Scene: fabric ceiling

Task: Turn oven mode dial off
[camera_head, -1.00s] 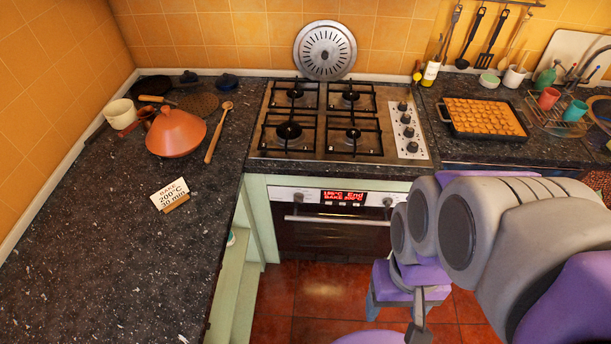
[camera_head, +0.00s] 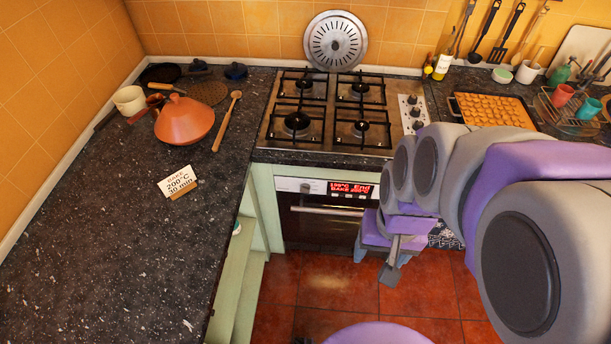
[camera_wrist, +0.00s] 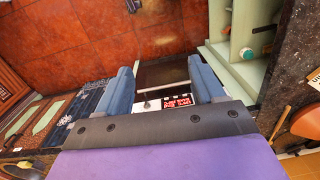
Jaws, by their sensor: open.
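The built-in oven (camera_head: 320,225) is under the hob, its door shut and its red display (camera_head: 350,189) lit, with BAKE on the lower line. A round dial (camera_head: 305,187) sits left of the display. The panel's right end, where another dial showed earlier, is hidden behind my arm. Which dial sets the mode cannot be told. My gripper (camera_wrist: 163,75) is open and empty in front of the oven. In the wrist view the display (camera_wrist: 178,102) and part of the oven door (camera_wrist: 163,74) show between the fingers, with the panel partly covered by the gripper body.
The dark countertop (camera_head: 100,250) runs along the left, with a recipe card (camera_head: 180,181) and an orange tagine (camera_head: 184,120). Open green shelving (camera_head: 235,270) stands left of the oven. The red tiled floor (camera_head: 320,285) before the oven is clear.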

